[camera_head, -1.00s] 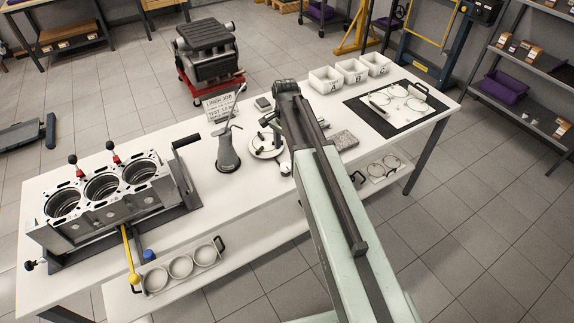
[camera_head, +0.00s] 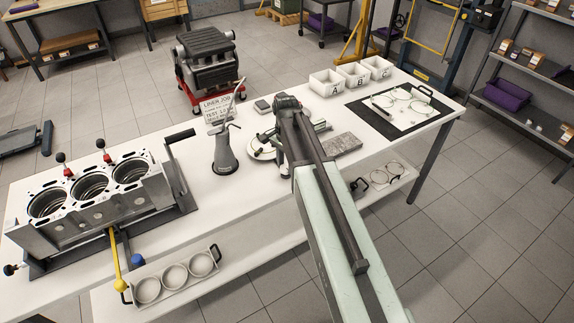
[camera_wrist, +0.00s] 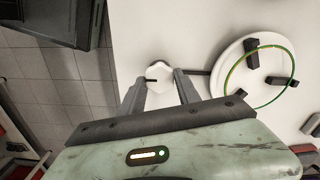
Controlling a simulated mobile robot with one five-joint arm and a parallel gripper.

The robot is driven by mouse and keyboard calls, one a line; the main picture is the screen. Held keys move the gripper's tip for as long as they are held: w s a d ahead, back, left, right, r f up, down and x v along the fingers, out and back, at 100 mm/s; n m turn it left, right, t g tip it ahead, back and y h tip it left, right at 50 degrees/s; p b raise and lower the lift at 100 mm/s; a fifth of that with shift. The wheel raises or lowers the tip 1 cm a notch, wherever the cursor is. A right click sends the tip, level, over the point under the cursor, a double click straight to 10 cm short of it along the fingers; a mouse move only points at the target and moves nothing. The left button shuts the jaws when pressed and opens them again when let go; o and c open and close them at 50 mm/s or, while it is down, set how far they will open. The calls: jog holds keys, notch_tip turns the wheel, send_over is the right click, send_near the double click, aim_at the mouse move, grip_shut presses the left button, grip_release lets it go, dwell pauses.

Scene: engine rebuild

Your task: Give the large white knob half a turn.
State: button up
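The white knob (camera_wrist: 159,71) shows in the wrist view as a pale faceted cap with a short dark mark on its lower left. It lies at the tips of my gripper (camera_wrist: 165,81), roughly between the two fingers. The fingers are apart, and I cannot tell whether either touches it. A dark rod runs from near the right finger to a white round plate (camera_wrist: 231,73) carrying a thin green-yellow ring and black jaws. The plate also shows in the head view (camera_head: 257,152), left of my arm. There, my arm largely hides the gripper and knob.
A lower shelf holds a ring tray (camera_head: 175,283).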

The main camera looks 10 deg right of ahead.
grip_shut()
jog(key=shift+w, duration=0.1)
jog(key=shift+n, duration=0.3)
